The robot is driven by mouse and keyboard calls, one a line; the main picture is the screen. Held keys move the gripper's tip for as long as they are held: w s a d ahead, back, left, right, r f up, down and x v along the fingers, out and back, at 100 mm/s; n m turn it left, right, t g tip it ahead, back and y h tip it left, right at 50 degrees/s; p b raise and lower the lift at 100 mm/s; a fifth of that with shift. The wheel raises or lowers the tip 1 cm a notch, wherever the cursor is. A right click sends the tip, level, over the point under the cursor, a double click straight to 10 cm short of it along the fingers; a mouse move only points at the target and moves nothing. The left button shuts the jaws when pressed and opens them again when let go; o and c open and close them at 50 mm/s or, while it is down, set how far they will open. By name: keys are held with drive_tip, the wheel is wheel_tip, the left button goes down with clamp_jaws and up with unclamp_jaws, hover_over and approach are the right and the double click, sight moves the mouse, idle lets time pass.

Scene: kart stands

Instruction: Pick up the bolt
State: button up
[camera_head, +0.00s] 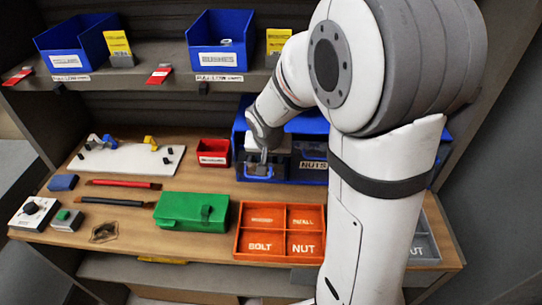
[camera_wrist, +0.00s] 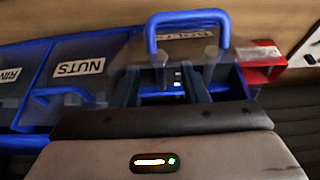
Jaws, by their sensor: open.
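No bolt can be made out clearly. Small pale specks show between my fingers in the wrist view, too small to identify. My gripper (camera_head: 264,160) points down at the front of the blue bin unit (camera_head: 239,140), over the bin left of the one labelled NUTS (camera_head: 313,165). In the wrist view my gripper (camera_wrist: 186,68) is open, its fingers reaching into a bin with a blue handle (camera_wrist: 187,15) and a partly hidden label that seems to read BOLTS. The orange tray (camera_head: 237,240) has compartments, two labelled BOLT and NUT; they look empty.
A red bin (camera_head: 213,153) stands just left of the blue unit and also shows in the wrist view (camera_wrist: 262,60). A green case (camera_head: 191,212) lies left of the orange tray. A white board (camera_head: 125,160) and red and black tools lie farther left. My arm hides the right side.

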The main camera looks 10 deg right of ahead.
drive_tip(key=shift+w+d+f, duration=0.1)
drive_tip(key=shift+w+f, duration=0.1)
drive_tip(key=shift+f, duration=0.4)
drive_tip(key=shift+c, duration=0.4)
clamp_jaws()
